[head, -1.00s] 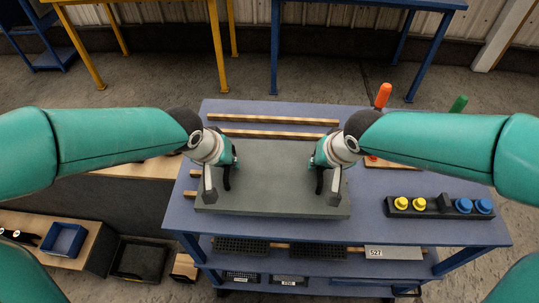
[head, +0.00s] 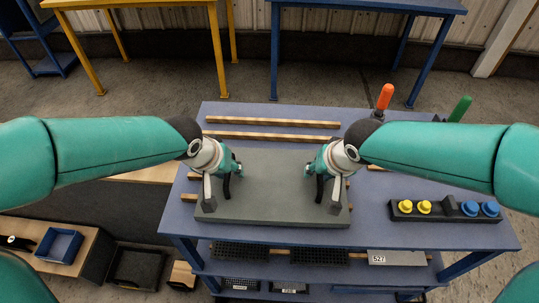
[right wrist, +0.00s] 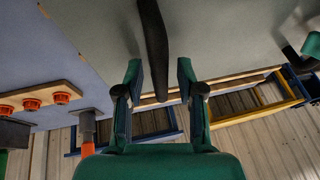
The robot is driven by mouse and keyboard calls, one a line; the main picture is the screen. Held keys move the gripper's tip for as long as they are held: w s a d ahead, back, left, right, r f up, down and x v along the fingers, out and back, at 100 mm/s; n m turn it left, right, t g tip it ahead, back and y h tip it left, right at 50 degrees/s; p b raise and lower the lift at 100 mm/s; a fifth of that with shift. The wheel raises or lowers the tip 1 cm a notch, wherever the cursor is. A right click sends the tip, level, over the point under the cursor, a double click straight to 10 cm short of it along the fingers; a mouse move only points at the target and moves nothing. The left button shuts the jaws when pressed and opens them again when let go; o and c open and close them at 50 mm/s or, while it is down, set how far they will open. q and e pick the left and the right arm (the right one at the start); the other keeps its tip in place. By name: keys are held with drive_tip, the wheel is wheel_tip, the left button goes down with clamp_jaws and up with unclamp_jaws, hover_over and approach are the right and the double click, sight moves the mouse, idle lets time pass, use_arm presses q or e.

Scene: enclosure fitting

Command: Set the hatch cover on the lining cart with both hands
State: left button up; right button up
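The hatch cover (head: 272,195) is a flat grey panel on the blue lining cart (head: 440,232), over wooden strips. Strip ends show beside its left and right edges. I cannot tell whether it rests fully on them. It has a dark handle near each side. My left gripper (head: 226,180) is at the left handle, and its fingers look spread. My right gripper (head: 318,180) is at the right handle. In the right wrist view its green fingers (right wrist: 160,75) stand apart, with the black handle (right wrist: 153,40) between them and a gap on one side.
A block with yellow and blue knobs (head: 445,209) lies on the cart's right. An orange handle (head: 384,96) and a green handle (head: 460,108) stand at the back right. Bare wooden strips (head: 270,136) lie behind the cover. A blue bin (head: 60,245) is at the lower left.

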drive_tip(key=shift+s+r, duration=0.1)
drive_tip(key=shift+r, duration=0.15)
use_arm(q)
drive_tip(key=v, duration=1.1)
drive_tip(key=shift+s+r, duration=0.15)
drive_tip(key=shift+r, duration=0.15)
use_arm(e)
drive_tip(key=v, duration=1.1)
drive_tip(key=shift+s+r, duration=0.15)
use_arm(q)
drive_tip(key=shift+s+a, duration=0.1)
drive_tip(key=shift+a, duration=0.05)
use_arm(e)
drive_tip(key=shift+s, duration=0.1)
